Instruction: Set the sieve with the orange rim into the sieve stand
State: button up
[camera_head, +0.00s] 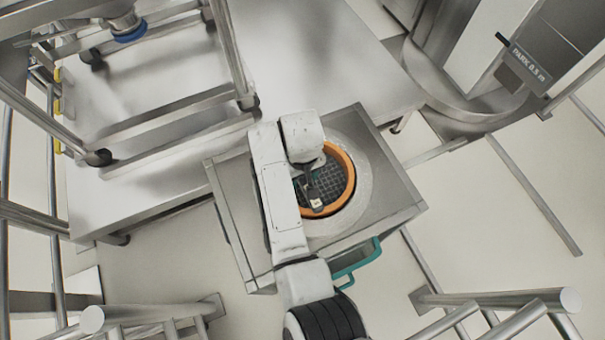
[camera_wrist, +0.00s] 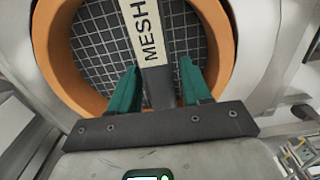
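The sieve with the orange rim (camera_head: 345,158) has a dark wire mesh. It sits in or just over the round pale collar on top of a grey metal box (camera_head: 240,215); I cannot tell whether it rests there. The wrist view shows its orange rim (camera_wrist: 222,35) close up. My gripper (camera_head: 313,190) is over the sieve, and its teal fingers (camera_wrist: 160,75) stand on either side of an upright strip labelled "MESH" (camera_wrist: 149,40). The fingers are very near the strip, but whether they press on it is unclear. I cannot pick out a separate sieve stand.
A teal handle (camera_head: 357,262) sticks out at the box's front. A large steel table (camera_head: 320,60) lies behind, with a metal frame (camera_head: 170,110) on its left. Steel rails (camera_head: 500,300) stand at the front right. A "PARK 0.5 m" sign (camera_head: 524,66) hangs upper right.

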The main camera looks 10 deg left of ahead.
jog(key=shift+o, duration=0.8)
notch_tip(320, 180, up, 13)
jog(key=p, duration=0.2)
jog(key=shift+r, duration=0.1)
jog(key=s+d+f+m+t+h, duration=0.1)
jog(key=s+d+f+m, duration=0.1)
jog(key=d, duration=1.1)
jog(key=s+d+f+m, duration=0.2)
jog(key=d+f, duration=0.1)
jog(key=d, duration=0.9)
jog(key=s+d+m, duration=0.1)
jog(key=s+d, duration=0.3)
jog(key=s, duration=0.6)
jog(key=s+d+m, duration=0.2)
jog(key=s+d, duration=0.2)
jog(key=s, duration=0.6)
jog(key=shift+s+f+y, duration=0.35)
jog(key=shift+f+y, duration=0.05)
jog(key=shift+f, duration=0.05)
